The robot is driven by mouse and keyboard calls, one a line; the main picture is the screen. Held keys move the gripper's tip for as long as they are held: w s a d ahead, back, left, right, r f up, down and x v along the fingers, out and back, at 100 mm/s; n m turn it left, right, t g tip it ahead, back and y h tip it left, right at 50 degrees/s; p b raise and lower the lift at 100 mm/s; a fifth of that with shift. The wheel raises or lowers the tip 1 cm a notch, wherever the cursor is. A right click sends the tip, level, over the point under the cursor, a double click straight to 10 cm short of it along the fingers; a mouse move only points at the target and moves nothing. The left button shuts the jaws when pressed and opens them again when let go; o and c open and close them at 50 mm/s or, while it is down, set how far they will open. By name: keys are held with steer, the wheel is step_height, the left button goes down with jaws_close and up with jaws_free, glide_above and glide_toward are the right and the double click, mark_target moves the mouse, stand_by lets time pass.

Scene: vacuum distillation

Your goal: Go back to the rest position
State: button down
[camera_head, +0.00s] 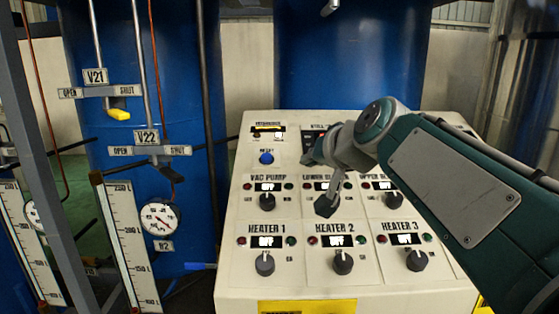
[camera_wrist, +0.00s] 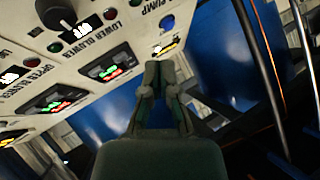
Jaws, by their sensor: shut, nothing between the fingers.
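My gripper (camera_wrist: 159,72) is shut and empty in the wrist view, its fingers together in the middle of the picture. The panel's upper part fills the upper left there, tilted, and the fingertips overlap its edge in the picture. I cannot tell how far they are from it. In the head view my green arm reaches in from the right across the control panel (camera_head: 300,287), with the wrist in front of its upper middle. The arm hides part of the panel's top right; my fingers are hard to make out there.
The panel carries knobs for the vac pump (camera_head: 267,201), heater 1 (camera_head: 265,264), heater 2 (camera_head: 342,262) and heater 3 (camera_head: 416,260). Their displays read OFF. A blue button (camera_head: 266,157) sits above. Valves V21 (camera_head: 117,113) and V22, a round gauge (camera_head: 159,217) and scales stand left.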

steer(key=s+d+f+g+h, duration=0.2)
steer(key=s+d+f, duration=0.2)
steer(key=s+f, duration=0.8)
steer(key=s+d+f+g+h, duration=0.3)
steer(key=s+d+f, duration=0.1)
steer(key=s+f, duration=0.8)
steer(key=shift+s+d+f+n+h, duration=0.2)
steer(key=shift+s+d+n+h, duration=0.1)
steer(key=shift+s+d, duration=0.1)
steer(key=shift+d, duration=0.1)
